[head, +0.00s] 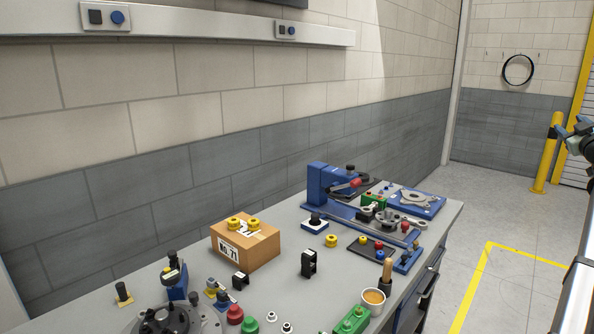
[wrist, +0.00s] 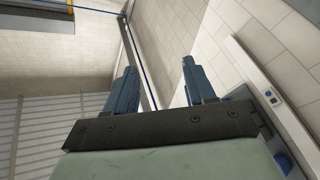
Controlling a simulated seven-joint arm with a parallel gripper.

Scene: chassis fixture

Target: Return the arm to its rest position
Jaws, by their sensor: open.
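My gripper (wrist: 157,88) shows in the wrist view with its two blue fingers spread apart and nothing between them. It points up at the walls and ceiling area, away from the workbench. The workbench (head: 290,296) carries the chassis fixture parts. A blue clamp fixture (head: 318,185) with a red-tipped lever stands at its far end.
A cardboard box (head: 262,250) with yellow knobs on top sits mid-bench. A cup (head: 373,302), green blocks (head: 352,320) and a round dark fixture (head: 165,320) stand near the front. Several small knobs lie around. The floor right of the bench is open, with a yellow post (head: 546,160) behind.

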